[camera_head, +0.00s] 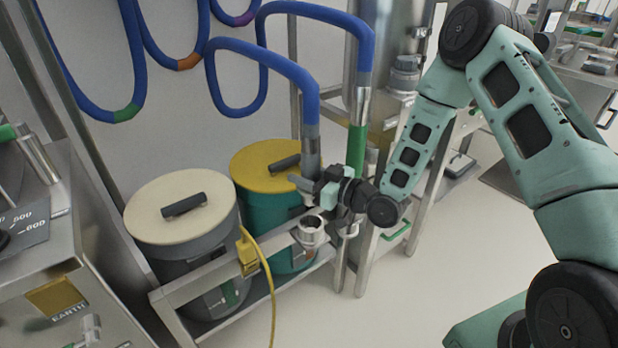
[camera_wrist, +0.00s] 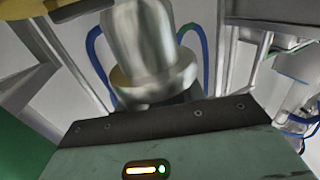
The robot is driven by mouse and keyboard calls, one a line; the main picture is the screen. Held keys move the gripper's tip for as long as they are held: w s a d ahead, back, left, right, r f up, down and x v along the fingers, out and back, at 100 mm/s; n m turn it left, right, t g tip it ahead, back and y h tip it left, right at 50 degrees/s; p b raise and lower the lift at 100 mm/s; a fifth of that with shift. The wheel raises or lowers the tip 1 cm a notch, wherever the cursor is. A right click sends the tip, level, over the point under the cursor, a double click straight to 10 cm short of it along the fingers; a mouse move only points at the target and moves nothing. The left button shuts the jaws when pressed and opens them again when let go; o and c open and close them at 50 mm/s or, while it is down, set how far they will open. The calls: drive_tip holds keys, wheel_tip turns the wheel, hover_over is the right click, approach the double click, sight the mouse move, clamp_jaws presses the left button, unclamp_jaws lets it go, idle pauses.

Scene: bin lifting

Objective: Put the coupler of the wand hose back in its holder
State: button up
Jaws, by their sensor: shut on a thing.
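My gripper (camera_head: 318,187) is shut on the metal coupler of a blue hose (camera_head: 285,66) with a grey cuff (camera_head: 311,150). The coupler (camera_wrist: 147,55) stands large and roughly upright beyond the gripper's dark edge in the wrist view; the fingertips are hidden there. A round, open metal holder (camera_head: 311,231) sits on the front rail, just below the gripper in the head view. The coupler's lower end appears above the holder and apart from it, though the gripper partly hides it.
A cream-lidded grey bin (camera_head: 182,205) and a yellow-lidded green bin (camera_head: 268,167) stand behind the rail (camera_head: 190,290). A yellow clamp (camera_head: 247,252) with a cable is on the rail. A green-banded hose (camera_head: 357,148) stands close right of the held hose. Open floor lies to the right.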

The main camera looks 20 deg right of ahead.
sight(305, 198)
drive_tip(key=shift+f+b, duration=1.3)
drive_tip(key=shift+f, duration=0.75)
drive_tip(key=shift+f, duration=0.1)
drive_tip(key=shift+f+b, duration=1.4)
drive_tip(key=shift+f, duration=0.1)
drive_tip(key=shift+f+b, duration=0.9)
drive_tip(key=shift+f, duration=0.2)
drive_tip(key=shift+f+b, duration=1)
drive_tip(key=shift+f, duration=0.15)
drive_tip(key=o, duration=1.3)
drive_tip(key=shift+c, duration=0.2)
